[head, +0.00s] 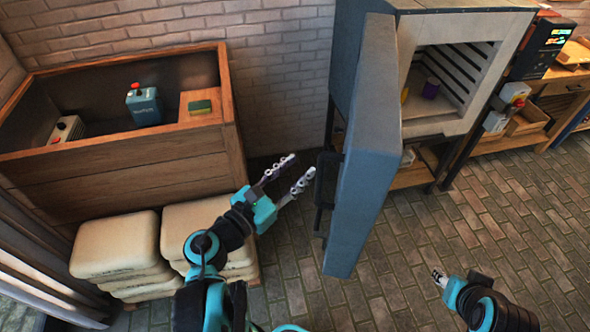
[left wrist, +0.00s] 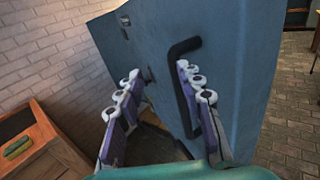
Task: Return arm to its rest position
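My left gripper (head: 292,172) is open and empty in the middle of the head view, close to the black handle (head: 326,180) of the kiln door. In the left wrist view its two fingers (left wrist: 155,85) stand apart, with the door handle (left wrist: 186,85) beyond the right finger. I cannot tell whether the finger touches the handle. The blue-grey kiln door (head: 365,145) stands wide open. My right gripper (head: 440,278) is low at the right of the head view, over the brick floor, small and partly hidden by its own wrist; its opening is unclear.
A workbench stands at the right. The floor (head: 480,215) between door and right arm is clear.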

